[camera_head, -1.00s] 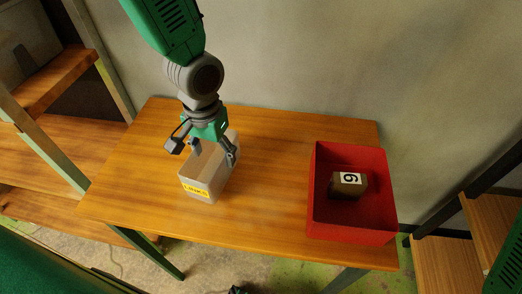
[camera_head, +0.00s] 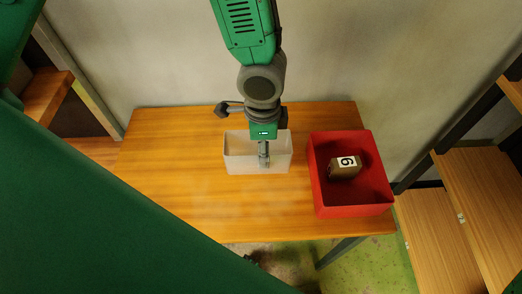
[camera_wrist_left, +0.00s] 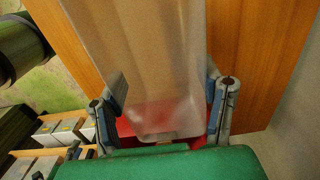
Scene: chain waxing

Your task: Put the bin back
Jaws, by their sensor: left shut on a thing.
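The bin (camera_head: 238,160) is a pale, translucent, open-topped box, seen over the wooden table just left of the red box. My left gripper (camera_head: 263,160) comes down over it from above and is shut on it. In the left wrist view the bin (camera_wrist_left: 160,60) lies between the two fingers of the gripper (camera_wrist_left: 165,105). I cannot tell whether the bin touches the table. The yellow label is not visible now. My right gripper is not in view.
Wooden shelves (camera_head: 480,200) stand at the right and far left (camera_head: 50,95).

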